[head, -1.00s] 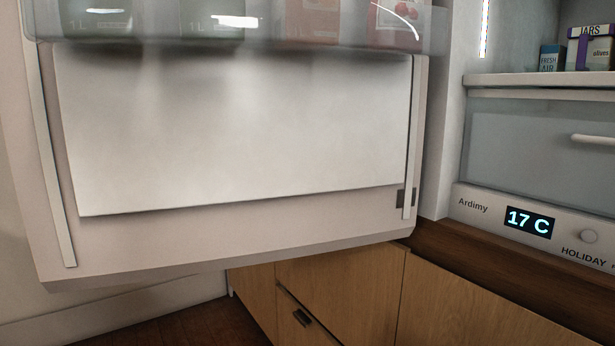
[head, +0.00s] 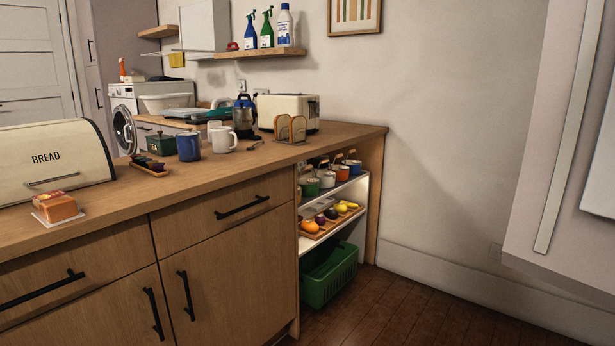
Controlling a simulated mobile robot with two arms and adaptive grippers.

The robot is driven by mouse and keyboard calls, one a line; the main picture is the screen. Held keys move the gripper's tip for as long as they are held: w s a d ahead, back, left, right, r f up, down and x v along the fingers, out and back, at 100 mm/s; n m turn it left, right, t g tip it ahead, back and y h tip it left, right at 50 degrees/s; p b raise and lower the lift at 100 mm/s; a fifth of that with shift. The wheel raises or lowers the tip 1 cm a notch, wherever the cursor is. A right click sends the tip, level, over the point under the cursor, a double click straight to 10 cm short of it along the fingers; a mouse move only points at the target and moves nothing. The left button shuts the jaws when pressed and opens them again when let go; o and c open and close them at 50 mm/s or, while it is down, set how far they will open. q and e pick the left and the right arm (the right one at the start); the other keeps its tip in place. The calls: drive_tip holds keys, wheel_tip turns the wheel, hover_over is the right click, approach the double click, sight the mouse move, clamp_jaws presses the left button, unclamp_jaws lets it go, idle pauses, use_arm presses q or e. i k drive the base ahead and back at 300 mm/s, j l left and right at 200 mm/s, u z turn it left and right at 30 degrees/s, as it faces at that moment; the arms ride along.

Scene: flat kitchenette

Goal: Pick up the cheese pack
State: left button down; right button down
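An orange block in clear packaging with a reddish label, which looks like the cheese pack (head: 58,207), lies on the wooden counter (head: 235,177) near its front edge, at the left of the head view. It sits in front of the cream bread bin (head: 52,160), a little apart from it. Neither of my grippers shows in the head view.
Blue and white mugs (head: 223,139), a small tray (head: 148,167) and a toaster (head: 290,112) stand farther back on the counter. Drawer handles (head: 242,207) stick out in front. The open fridge door (head: 562,150) is at the right. Floor (head: 420,310) is clear between.

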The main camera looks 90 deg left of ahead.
sight(53, 209)
drive_tip(key=u, duration=4.1)
drive_tip(key=i+j, duration=0.1)
drive_tip(key=j, duration=0.15)
